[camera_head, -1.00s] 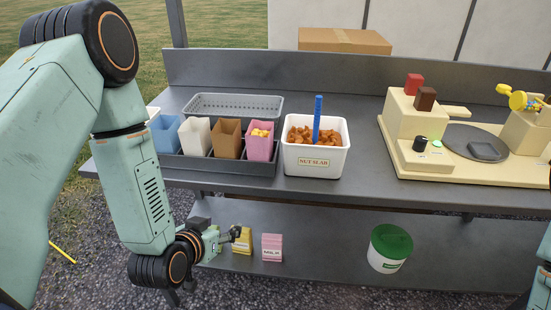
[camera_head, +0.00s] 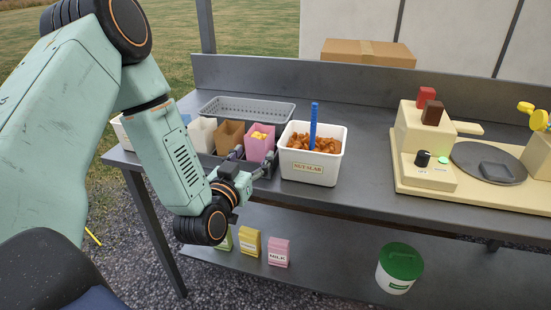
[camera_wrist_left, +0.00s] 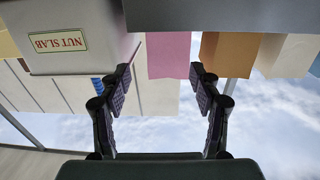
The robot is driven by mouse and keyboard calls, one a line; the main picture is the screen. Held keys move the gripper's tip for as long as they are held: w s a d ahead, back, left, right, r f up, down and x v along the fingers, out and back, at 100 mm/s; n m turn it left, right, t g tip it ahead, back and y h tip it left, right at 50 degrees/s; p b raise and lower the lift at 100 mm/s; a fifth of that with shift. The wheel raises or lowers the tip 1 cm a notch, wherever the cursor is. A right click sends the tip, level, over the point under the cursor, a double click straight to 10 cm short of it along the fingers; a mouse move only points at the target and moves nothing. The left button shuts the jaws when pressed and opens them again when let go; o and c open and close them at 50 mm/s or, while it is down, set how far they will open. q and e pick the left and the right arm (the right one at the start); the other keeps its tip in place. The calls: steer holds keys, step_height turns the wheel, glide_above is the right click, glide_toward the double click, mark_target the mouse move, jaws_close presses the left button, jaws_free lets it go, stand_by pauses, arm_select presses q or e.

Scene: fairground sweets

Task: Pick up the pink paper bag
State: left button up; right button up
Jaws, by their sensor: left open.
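The pink paper bag (camera_head: 259,146) stands upright at the right end of a row of paper bags in the dark rack on the counter, with yellow pieces at its top. My left gripper (camera_head: 252,165) is open in front of it at the counter's front edge, one finger toward each side. In the left wrist view, which is upside down, the pink bag (camera_wrist_left: 168,55) lies ahead between the open fingertips (camera_wrist_left: 160,73). The gap to the bag is hard to judge. The rack's lower front is partly hidden by my gripper. My right gripper is not in view.
A brown bag (camera_head: 229,136) stands close left of the pink one, with a white bag (camera_head: 201,133) beyond. The NUT SLAB tub (camera_head: 309,170) stands close on the right. A grey basket (camera_head: 246,108) lies behind. Cartons and a green-lidded bucket (camera_head: 399,263) are on the lower shelf.

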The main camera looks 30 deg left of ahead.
mark_target(257, 146)
arm_select(q)
steer(key=shift+w+a+r, duration=0.15)
steer(key=shift+w+a, duration=0.1)
steer(key=shift+w, duration=0.05)
steer(key=shift+w+a+f, duration=0.2)
steer(key=shift+w+a, duration=0.65)
steer(key=shift+a, duration=0.2)
steer(key=w, duration=0.1)
steer(key=w+d+b, duration=0.1)
steer(key=w, duration=0.1)
steer(key=shift+w+r, duration=0.1)
steer(key=shift+r, duration=0.1)
steer(key=shift+w+a+f, duration=0.1)
steer(key=shift+w+a, duration=0.15)
steer(key=shift+w, duration=0.2)
steer(key=shift+w+a+f, duration=0.1)
steer(key=shift+w+a, duration=0.15)
steer(key=shift+w, duration=0.2)
steer(key=shift+w+a, duration=0.2)
steer(key=shift+o, duration=0.5)
steer(key=shift+d, duration=0.25)
steer(key=shift+a, duration=0.1)
steer(key=c, duration=0.4)
steer(key=shift+r, duration=0.1)
